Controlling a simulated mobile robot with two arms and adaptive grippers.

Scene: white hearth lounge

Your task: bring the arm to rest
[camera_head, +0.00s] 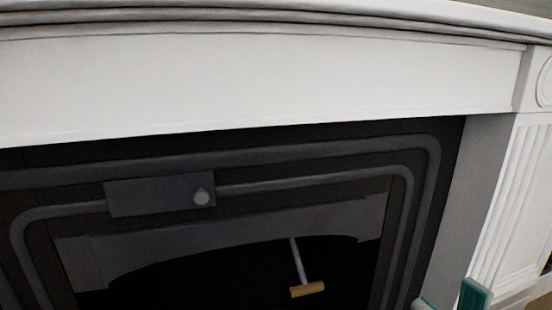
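Two teal-edged tips at the bottom right edge look like the fingertips of my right gripper (449,300). A gap shows between them with nothing seen in it, so it looks open. The rest of that gripper and its arm are cut off by the picture's edge. My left gripper and its arm are not in view.
A white fireplace mantel (260,80) crosses the top, with a fluted white pillar (510,210) at the right. A wooden-ended handle (307,289) shows against the dark opening.

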